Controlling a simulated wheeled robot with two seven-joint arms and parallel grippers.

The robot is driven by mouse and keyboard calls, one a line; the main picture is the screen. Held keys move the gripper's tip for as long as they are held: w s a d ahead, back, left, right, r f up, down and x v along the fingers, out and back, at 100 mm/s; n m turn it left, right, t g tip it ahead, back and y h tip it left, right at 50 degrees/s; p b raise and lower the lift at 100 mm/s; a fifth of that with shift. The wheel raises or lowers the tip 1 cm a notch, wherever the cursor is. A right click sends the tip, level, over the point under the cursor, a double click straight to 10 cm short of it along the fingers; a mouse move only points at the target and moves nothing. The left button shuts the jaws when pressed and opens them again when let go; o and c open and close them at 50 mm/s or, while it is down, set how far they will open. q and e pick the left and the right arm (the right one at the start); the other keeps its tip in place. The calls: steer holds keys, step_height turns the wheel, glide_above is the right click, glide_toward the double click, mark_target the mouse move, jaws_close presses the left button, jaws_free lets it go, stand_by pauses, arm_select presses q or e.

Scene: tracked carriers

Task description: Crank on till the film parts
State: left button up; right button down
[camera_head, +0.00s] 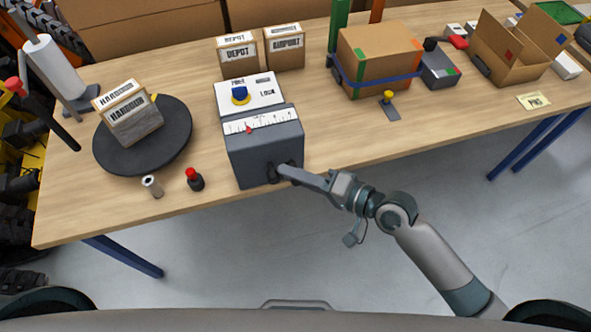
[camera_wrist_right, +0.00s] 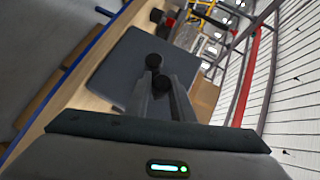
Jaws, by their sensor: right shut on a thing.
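A grey crank box (camera_head: 265,150) stands near the front edge of the table. Its scale (camera_head: 262,122) has a red pointer left of the middle. The dark crank (camera_head: 272,174) is low on its front face. My right gripper (camera_head: 287,170) is shut on the crank's handle; the dark knob (camera_wrist_right: 158,80) shows between its fingertips in the right wrist view. A round black turntable (camera_head: 170,150) at left bears a carton (camera_head: 134,122) labelled HARBOUR, with greyish wrapping on its lower part. A white roll (camera_head: 48,65) stands upright behind it at left. No film strand between them is clear. My left gripper is out of view.
A red-topped piece (camera_head: 195,180) and a small cylinder (camera_head: 152,186) stand near the front edge. A strapped carton (camera_head: 375,55) and an open carton (camera_head: 510,50) are at right. The table's front right is mostly clear.

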steer(key=shift+w+a+r, duration=0.1)
steer(key=shift+r, duration=0.2)
steer(key=c, duration=1.6)
jaws_free()
steer(key=shift+f, duration=0.15)
steer(key=shift+f, duration=0.1)
steer(key=shift+b+v, duration=2.7)
steer(key=shift+v, duration=6.05)
steer(key=shift+a, duration=0.1)
